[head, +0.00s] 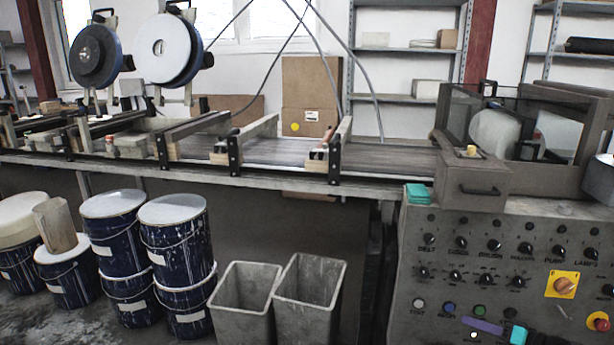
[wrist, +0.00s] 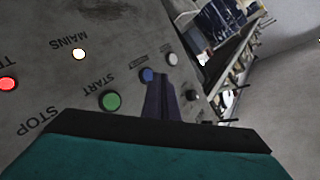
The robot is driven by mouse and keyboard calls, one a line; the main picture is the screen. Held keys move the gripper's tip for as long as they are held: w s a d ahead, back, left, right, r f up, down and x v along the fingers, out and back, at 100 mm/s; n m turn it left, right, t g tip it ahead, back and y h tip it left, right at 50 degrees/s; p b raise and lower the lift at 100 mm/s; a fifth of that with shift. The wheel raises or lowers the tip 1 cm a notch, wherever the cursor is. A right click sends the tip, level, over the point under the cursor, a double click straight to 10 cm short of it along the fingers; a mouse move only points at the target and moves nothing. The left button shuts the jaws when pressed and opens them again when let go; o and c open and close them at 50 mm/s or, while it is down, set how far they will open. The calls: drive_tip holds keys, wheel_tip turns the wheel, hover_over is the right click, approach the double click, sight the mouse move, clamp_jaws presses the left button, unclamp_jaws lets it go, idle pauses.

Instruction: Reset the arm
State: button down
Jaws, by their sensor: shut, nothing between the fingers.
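My gripper (head: 472,322) is low at the front of the grey control panel (head: 405,270) in the head view. Its purple fingers and teal body show there. In the wrist view the fingers (wrist: 156,80) are together with nothing between them, over the panel between the green START button (wrist: 112,100) and the pale button (wrist: 172,59). The fingertips overlap the blue button (wrist: 147,75) in the picture; I cannot tell whether they touch it. A red light (wrist: 8,84) and a bright MAINS lamp (wrist: 79,54) are at the left.
The conveyor (head: 280,151) runs behind. Grey bins (head: 310,285) and blue buckets (head: 176,235) stand on the floor to the left.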

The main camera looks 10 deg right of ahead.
drive_tip(key=w+a+f+n+g+y+p, duration=0.1)
drive_tip(key=w+a+n+g+y+p, duration=0.3)
drive_tip(key=a, duration=0.8)
drive_tip(key=s+a+f+g+p, duration=0.25)
drive_tip(key=a+f, duration=0.25)
drive_tip(key=a, duration=0.9)
drive_tip(key=s+a+f+g+p, duration=0.1)
drive_tip(key=a+f+g+p, duration=0.3)
drive_tip(key=a, duration=1.1)
drive_tip(key=s+a+f+n+g+h+p, duration=0.1)
drive_tip(key=s+a+f+g+h+p, duration=0.25)
drive_tip(key=s, duration=0.65)
drive_tip(key=s+a+f+n+g+h+p, duration=0.1)
drive_tip(key=s+a+f+g+p, duration=0.25)
drive_tip(key=s+a, duration=0.45)
drive_tip(key=s+d+f+m+h, duration=0.2)
drive_tip(key=s+d+f+h, duration=0.1)
drive_tip(key=s+d+h, duration=0.4)
drive_tip(key=s+d+g, duration=0.1)
drive_tip(key=d, duration=0.2)
drive_tip(key=shift+s+d+f+m+p, duration=0.15)
drive_tip(key=shift+s+d+m+p, duration=0.15)
drive_tip(key=shift+m+p, duration=0.1)
